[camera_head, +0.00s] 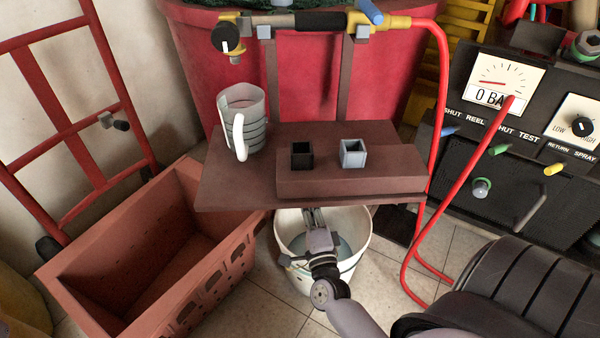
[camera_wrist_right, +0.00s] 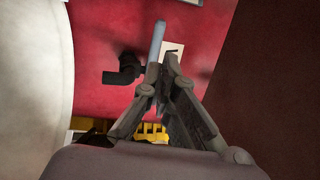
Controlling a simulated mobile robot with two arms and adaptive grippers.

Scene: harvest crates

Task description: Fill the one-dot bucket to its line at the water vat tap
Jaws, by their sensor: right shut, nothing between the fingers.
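A white bucket (camera_head: 362,240) stands on the floor under the front of the brown shelf. Greyish-blue water seems to show inside it; its dots and line cannot be made out. The red water vat (camera_head: 190,65) stands behind the shelf. My right gripper (camera_head: 312,212) is over the bucket at the shelf's front edge, its tips partly hidden. In the right wrist view it is shut and empty (camera_wrist_right: 166,62), pointing at the red wall. A black tap-like fitting (camera_wrist_right: 124,72) and a pale blue-grey bar (camera_wrist_right: 157,42) show by the fingertips. My left gripper is out of view.
A terracotta crate (camera_head: 95,250) is at left. A red hose (camera_head: 434,130) and control panel (camera_head: 530,95) are at right.

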